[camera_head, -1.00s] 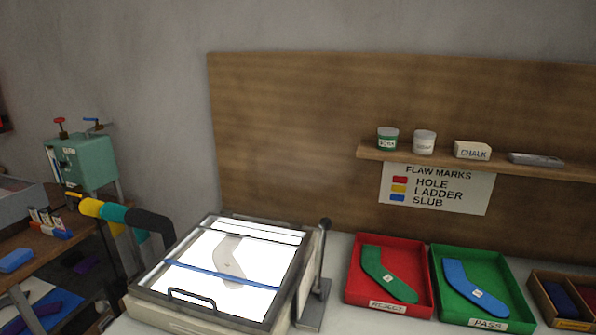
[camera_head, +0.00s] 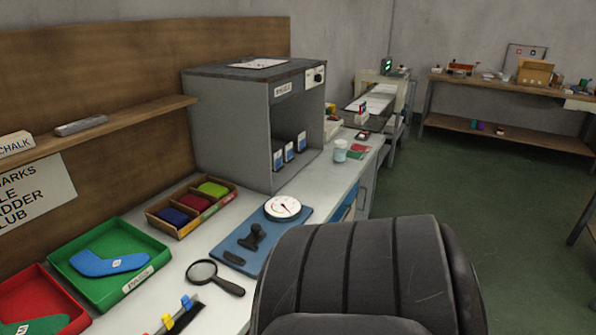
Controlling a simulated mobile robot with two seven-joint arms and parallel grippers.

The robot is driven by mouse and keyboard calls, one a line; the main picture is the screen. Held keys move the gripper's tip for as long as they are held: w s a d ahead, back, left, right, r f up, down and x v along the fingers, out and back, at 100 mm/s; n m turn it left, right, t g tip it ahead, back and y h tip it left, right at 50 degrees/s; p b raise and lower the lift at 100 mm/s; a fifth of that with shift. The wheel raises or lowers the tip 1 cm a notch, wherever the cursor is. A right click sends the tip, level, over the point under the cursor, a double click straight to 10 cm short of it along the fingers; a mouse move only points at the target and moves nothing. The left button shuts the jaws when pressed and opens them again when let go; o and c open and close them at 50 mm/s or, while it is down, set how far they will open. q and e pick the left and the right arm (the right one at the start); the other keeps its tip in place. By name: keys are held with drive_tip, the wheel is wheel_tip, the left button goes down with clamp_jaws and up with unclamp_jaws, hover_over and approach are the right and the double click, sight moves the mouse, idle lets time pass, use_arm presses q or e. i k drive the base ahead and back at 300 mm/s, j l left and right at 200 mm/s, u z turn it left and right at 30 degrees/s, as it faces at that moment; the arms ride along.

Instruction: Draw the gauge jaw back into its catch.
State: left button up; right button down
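A gauge with a round white dial (camera_head: 283,207) lies on a blue plate (camera_head: 240,228) on the workbench. A small black stand-like part (camera_head: 253,237) and a dark flat piece (camera_head: 233,258) are on the same plate, in front of the dial. Which of these is the jaw or the catch is too small to tell.
A magnifying glass (camera_head: 214,278), a green tray (camera_head: 107,263) with a blue sock shape, a red tray (camera_head: 38,301) and a divided box (camera_head: 190,208) crowd the bench to the left. A grey cabinet (camera_head: 255,120) stands behind. Green floor (camera_head: 480,180) is open at right.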

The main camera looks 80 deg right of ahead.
sight(251, 242)
drive_tip(key=z, duration=1.7)
drive_tip(key=i+l+z, duration=0.1)
drive_tip(key=z, duration=0.35)
drive_tip(key=l, duration=0.1)
